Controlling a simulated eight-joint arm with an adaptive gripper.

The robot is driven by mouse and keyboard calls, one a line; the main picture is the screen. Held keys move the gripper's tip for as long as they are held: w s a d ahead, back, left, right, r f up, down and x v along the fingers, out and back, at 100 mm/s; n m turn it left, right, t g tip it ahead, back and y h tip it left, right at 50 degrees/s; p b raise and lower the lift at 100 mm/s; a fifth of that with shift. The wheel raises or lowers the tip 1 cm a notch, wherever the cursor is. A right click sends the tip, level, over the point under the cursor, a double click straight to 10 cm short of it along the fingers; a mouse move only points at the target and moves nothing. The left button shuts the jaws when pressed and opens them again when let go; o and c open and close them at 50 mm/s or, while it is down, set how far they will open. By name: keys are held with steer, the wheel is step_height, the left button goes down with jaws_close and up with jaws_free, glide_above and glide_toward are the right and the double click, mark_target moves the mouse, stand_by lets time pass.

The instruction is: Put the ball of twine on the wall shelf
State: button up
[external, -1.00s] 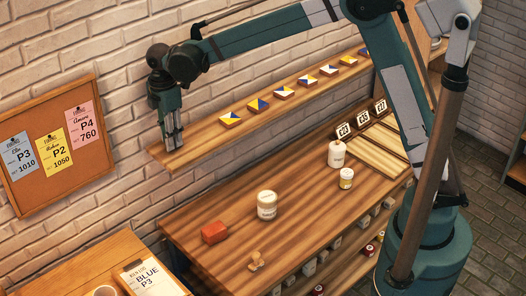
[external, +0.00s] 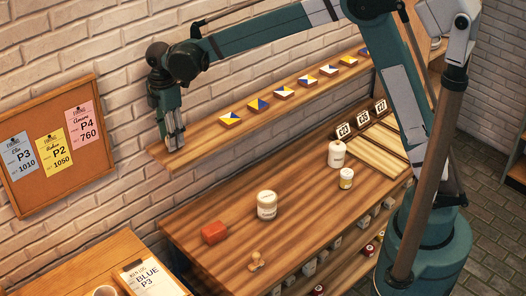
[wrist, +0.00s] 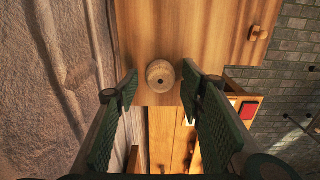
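The ball of twine (wrist: 160,74) is small, round and pale tan, with a dark hole in its middle, in the wrist view. It appears to rest on a wooden surface near the end of the wall shelf (external: 235,135). My gripper (wrist: 159,82) is open, with one dark green finger on each side of the ball and a small gap on both sides. In the external view my gripper (external: 174,146) points down at the left end of the shelf. The ball is too hidden by the fingers to make out there.
Several blue, yellow and white tiles (external: 257,104) lie along the shelf to the right. A corkboard (external: 90,180) hangs at left.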

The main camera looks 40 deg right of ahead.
step_height(320, 180, up, 12)
steer(key=shift+f, duration=0.2)
stand_by(0.4)
stand_by(0.5)
steer(key=shift+d, duration=0.1)
steer(key=s+d+r+m+t, duration=0.1)
steer(key=s+d+r+m, duration=0.15)
steer(key=s+d, duration=0.4)
steer(key=s+d+r+m+t, duration=0.1)
steer(key=s+d+m, duration=0.2)
steer(key=d, duration=0.7)
steer(key=s+d+r+m+t, duration=0.1)
steer(key=s+d+r+m, duration=0.15)
steer(key=s+d, duration=0.45)
steer(key=s+d+f+m+t, duration=0.2)
steer(key=s+d+f+m, duration=0.3)
steer(key=s+d, duration=0.4)
steer(key=s+d+f+m+t, duration=0.2)
steer(key=s+d+f+m, duration=0.3)
steer(key=s+d, duration=0.3)
steer(key=shift+s+d, duration=0.4)
steer(key=shift+s, duration=0.05)
